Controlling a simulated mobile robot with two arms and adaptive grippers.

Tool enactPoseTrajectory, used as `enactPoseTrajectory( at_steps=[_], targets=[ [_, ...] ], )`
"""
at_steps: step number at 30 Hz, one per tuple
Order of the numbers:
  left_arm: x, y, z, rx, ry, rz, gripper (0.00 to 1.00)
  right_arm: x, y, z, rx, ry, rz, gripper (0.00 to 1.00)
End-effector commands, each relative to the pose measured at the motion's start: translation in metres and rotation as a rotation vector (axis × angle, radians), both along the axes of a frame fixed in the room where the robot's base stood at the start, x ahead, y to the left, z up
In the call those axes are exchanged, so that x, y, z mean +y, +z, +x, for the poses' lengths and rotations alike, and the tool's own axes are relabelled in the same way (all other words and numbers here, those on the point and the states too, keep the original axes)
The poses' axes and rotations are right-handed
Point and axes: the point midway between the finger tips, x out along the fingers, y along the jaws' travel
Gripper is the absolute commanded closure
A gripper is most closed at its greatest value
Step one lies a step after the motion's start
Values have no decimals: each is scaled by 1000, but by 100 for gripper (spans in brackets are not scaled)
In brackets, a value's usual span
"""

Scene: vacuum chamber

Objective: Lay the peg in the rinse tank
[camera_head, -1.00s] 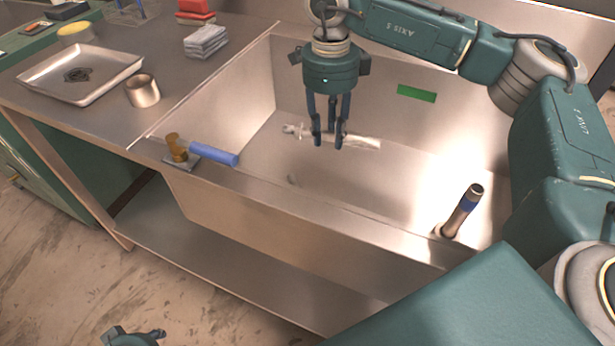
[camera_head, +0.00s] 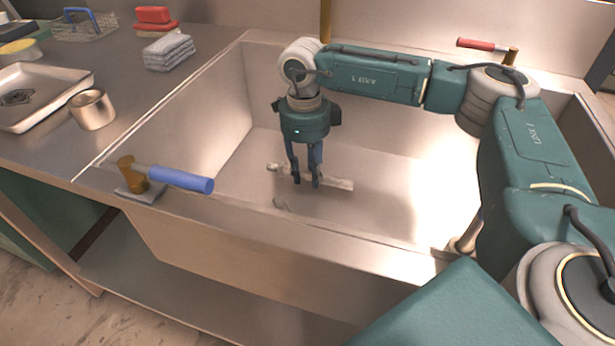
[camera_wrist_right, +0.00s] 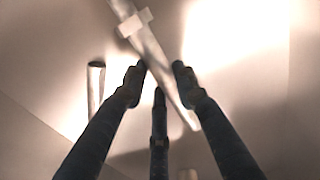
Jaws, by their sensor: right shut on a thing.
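The peg (camera_head: 336,182) is a pale, slim bar with a small crosspiece near its left end. It lies roughly level inside the steel rinse tank (camera_head: 220,100), low down near the tank's floor; I cannot tell whether it touches it. My right gripper (camera_head: 306,182) points down into the tank and is shut on the peg near its middle. In the right wrist view the peg (camera_wrist_right: 150,45) runs slantwise between the dark fingers (camera_wrist_right: 158,85), with its crosspiece beyond them. My left gripper is out of view.
A blue-handled valve (camera_head: 180,180) sits on the tank's front rim. An upright pipe (camera_head: 465,243) stands at the right, partly behind my arm. A red-handled tap (camera_head: 482,45) is at the back. A tray (camera_head: 40,120), metal cup (camera_head: 92,110) and folded cloths (camera_head: 168,52) lie on the left counter.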

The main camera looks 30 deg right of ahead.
Motion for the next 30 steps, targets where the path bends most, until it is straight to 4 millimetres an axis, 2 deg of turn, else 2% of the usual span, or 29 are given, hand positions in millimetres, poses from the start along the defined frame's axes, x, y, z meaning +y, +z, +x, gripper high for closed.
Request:
enactPoseTrajectory(
  at_steps=[1, 3, 13, 14, 16, 25, 30],
  targets=[
    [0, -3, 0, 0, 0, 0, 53, 0, -8, 0, 1, 0, -1, 100],
    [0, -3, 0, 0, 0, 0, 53, 0, -11, 0, -1, 0, 1, 100],
    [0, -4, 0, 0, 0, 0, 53, 0, -14, 0, -1, 1, 1, 100],
    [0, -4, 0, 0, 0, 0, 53, 0, -14, 0, 0, 1, 0, 68],
    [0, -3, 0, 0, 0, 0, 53, 0, -14, 0, -1, 1, 0, 54],
    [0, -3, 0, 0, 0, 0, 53, 0, -12, 0, -1, 1, 0, 53],
    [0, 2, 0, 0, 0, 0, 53, 1, 4, 1, -4, 1, 0, 53]
  ],
)
